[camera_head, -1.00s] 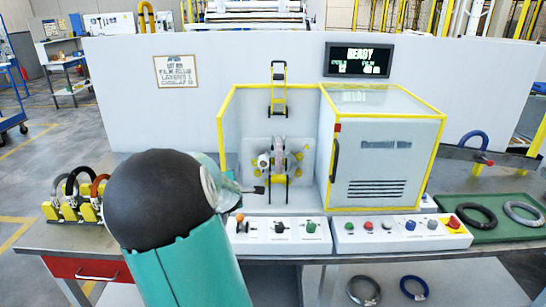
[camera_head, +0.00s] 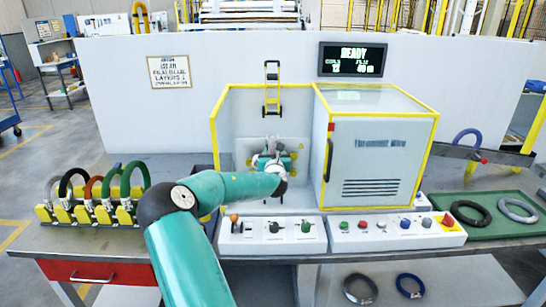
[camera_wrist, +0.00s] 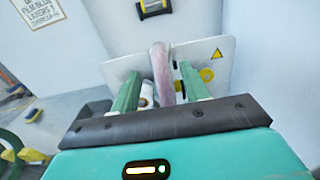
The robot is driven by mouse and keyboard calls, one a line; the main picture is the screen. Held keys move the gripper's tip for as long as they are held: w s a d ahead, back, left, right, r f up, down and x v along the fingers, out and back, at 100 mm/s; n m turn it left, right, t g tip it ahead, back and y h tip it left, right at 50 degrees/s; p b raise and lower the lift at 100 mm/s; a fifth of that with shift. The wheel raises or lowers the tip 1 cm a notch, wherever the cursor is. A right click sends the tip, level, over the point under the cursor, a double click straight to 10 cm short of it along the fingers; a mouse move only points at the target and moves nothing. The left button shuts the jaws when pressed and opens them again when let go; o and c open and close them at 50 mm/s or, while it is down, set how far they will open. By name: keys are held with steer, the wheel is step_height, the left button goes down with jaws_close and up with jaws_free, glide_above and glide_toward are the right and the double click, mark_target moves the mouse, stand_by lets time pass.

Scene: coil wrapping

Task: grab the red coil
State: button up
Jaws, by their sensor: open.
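A pale pinkish-red ring, hazy as if under film, stands upright in the wrapping machine; this coil (camera_wrist: 161,72) shows edge-on in the wrist view. My gripper (camera_wrist: 159,82) is open, with one green finger on each side of the coil; I cannot tell whether either finger touches it. In the head view my gripper (camera_head: 272,164) is inside the machine's bay and hides most of the coil. Another coil, orange-red (camera_head: 91,187), stands in the yellow rack (camera_head: 104,213) at the left.
The machine's yellow-edged bay (camera_head: 232,130) surrounds my gripper, with the closed cabinet (camera_head: 378,165) to its right. Control panels (camera_head: 272,229) stand in front. A green tray (camera_head: 495,228) with a black and a grey coil lies at the right. The screen (camera_head: 355,60) reads READY.

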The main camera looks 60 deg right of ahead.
mark_target(273, 144)
steer(key=x, duration=0.8)
steer(key=shift+w, duration=0.1)
steer(key=shift+r, duration=0.1)
jaws_close()
